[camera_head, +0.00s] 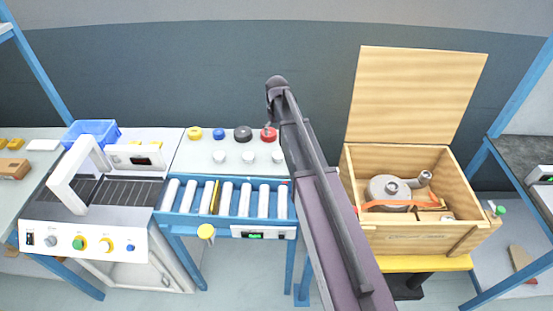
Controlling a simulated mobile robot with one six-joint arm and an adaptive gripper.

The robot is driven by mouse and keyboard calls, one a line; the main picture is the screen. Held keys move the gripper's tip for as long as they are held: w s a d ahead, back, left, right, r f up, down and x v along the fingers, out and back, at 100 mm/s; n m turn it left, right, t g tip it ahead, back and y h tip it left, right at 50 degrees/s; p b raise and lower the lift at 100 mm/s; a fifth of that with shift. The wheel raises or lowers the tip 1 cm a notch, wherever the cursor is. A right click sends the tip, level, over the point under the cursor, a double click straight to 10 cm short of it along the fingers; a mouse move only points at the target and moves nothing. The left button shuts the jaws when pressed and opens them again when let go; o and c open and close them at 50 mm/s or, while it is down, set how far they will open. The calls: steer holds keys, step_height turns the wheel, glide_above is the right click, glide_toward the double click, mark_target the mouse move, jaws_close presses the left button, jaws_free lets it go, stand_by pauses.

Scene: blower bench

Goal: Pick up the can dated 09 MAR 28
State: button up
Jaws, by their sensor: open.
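No can with a readable date shows in the head view; no date lettering can be made out. Several small round items stand on the white table behind the rollers: a yellow one (195,133), a blue one (219,133), a dark grey one (243,133) and a red one (269,135). Several small white round items (219,157) stand in front of them. I cannot tell whether any is the can. My gripper (268,121) is small and partly hidden by my arm, above or near the red item. Nothing shows held in it.
A blue roller conveyor (253,222) runs in front of the table. A machine with a white arch (68,173) and a blue bin (91,131) are at left. An open wooden crate (420,240) with a grey blower (388,187) is at right. My arm hides the middle.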

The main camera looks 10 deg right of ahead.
mark_target(278, 155)
steer(key=shift+f+b, duration=3.9)
steer(key=shift+f, duration=0.2)
steer(key=shift+f, duration=0.1)
steer(key=shift+s+d+f+b, duration=0.1)
steer(key=shift+f+b, duration=1.15)
steer(key=shift+b, duration=0.05)
steer(key=shift+s+d+f+b, duration=0.1)
steer(key=shift+f+b, duration=1.15)
steer(key=shift+b, duration=0.05)
steer(key=c, duration=1.2)
